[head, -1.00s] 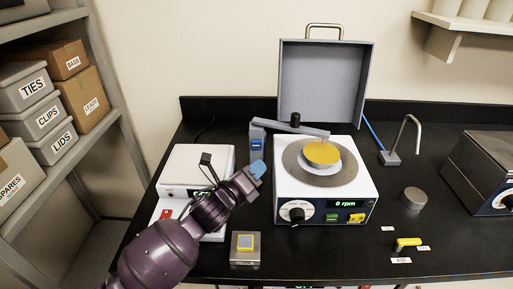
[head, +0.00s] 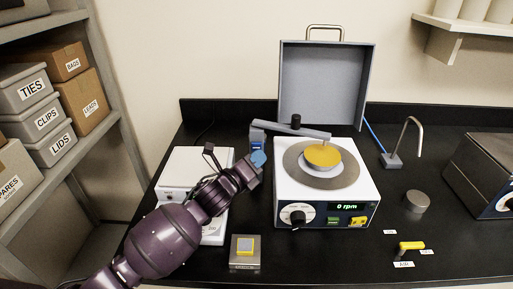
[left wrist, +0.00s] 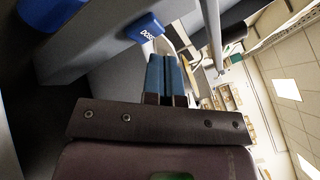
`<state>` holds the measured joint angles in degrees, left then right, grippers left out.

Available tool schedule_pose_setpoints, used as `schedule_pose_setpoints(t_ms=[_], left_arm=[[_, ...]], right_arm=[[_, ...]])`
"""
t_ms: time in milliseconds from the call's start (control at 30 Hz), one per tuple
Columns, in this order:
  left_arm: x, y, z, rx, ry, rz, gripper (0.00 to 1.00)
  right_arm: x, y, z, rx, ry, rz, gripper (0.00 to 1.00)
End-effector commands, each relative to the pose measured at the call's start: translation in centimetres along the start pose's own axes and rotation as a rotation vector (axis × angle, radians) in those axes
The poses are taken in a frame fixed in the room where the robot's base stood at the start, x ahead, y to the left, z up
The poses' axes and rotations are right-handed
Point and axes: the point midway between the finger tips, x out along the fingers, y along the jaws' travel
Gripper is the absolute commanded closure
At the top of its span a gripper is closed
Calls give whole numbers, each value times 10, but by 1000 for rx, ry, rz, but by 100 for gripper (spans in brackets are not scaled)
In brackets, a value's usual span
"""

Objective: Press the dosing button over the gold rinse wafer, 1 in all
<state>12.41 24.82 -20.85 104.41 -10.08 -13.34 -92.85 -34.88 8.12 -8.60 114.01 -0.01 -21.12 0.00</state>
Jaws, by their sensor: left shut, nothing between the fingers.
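The gold wafer (head: 323,156) lies on the round chuck of the white spinner (head: 285,184). A grey dosing arm (head: 290,130) reaches from a post at the spinner's left, its tip over the wafer. The blue dosing button (head: 257,144) is on that post; in the left wrist view it reads DOSE (left wrist: 146,28). My left gripper (head: 259,159) is shut and empty, its blue fingertips just in front of and below the button in the head view. In the left wrist view the fingertips (left wrist: 165,62) show a little below the button; I cannot tell whether they touch it.
The spinner's grey lid (head: 320,85) stands open behind; its display reads 0 rpm. A white instrument (head: 190,165) stands left, partly behind my arm. A bent metal tube (head: 400,140) stands right.

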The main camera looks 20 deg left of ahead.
Motion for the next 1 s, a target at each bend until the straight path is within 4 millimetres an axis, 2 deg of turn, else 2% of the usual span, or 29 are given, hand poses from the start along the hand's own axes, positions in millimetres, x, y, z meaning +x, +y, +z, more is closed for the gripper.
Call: schedule_pose_setpoints(t_ms=[433,1000], left_arm=[[0,0,0,0,0,0,100],[0,0,0,0,0,0,100]], right_arm=[[5,0,-8,-4,16,-3,100],[0,0,1,-1,-1,0,100]])
